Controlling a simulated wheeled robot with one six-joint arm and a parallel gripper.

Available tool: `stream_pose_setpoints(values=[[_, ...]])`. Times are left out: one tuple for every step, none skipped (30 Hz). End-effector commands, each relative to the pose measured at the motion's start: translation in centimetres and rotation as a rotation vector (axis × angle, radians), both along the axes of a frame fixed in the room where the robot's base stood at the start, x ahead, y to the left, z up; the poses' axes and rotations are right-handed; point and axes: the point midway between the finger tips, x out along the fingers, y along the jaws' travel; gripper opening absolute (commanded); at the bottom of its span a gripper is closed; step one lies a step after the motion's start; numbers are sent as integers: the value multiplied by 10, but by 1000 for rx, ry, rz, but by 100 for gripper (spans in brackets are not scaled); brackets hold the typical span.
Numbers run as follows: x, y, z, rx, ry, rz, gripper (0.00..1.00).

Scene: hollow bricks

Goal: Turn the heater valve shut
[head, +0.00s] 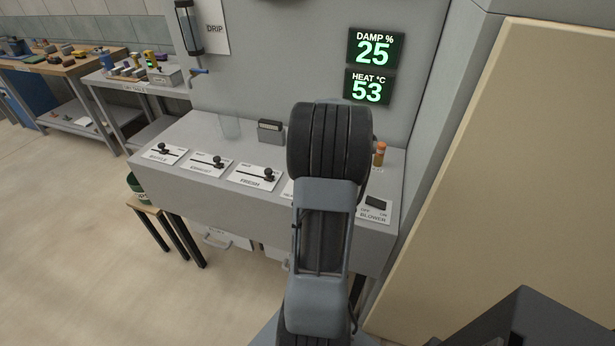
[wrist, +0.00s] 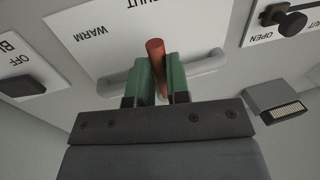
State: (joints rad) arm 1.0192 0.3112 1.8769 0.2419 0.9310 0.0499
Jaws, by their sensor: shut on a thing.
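In the wrist view, the green fingers of my gripper (wrist: 159,68) stand on both sides of a red upright handle (wrist: 155,48), the heater valve's, and are shut on it. The handle rises from a white plate (wrist: 75,15) that carries the words WARM and, partly cut off, SHUT. A pale curved track (wrist: 205,66) shows on the plate on both sides of the fingers.
The HEAT display (head: 367,88) reads 53, DAMP (head: 374,50) 25.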

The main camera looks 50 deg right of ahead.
Motion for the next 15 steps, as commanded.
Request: stream_pose_setpoints(values=[[-1, -3, 1, -4, -4, -15, 0], [-2, -3, 1, -3, -3, -24, 0], [-3, -4, 1, -4, -3, -34, 0], [-3, -5, 1, -4, -3, -39, 0], [-4, -5, 1, -4, -3, -43, 0], [-4, -6, 1, -4, -3, -48, 0], [-4, -6, 1, -4, -4, -50, 0], [-4, -6, 1, -4, -4, -51, 0], [-5, -6, 1, -4, -3, -53, 0], [-4, -6, 1, -5, -4, -53, 0], [-4, -6, 1, -5, -4, -53, 0], [-4, -6, 1, -5, -4, -53, 0], [-4, -6, 1, -5, -4, -53, 0], [-4, -6, 1, -5, -4, -53, 0], [-4, -6, 1, -5, -4, -53, 0]])
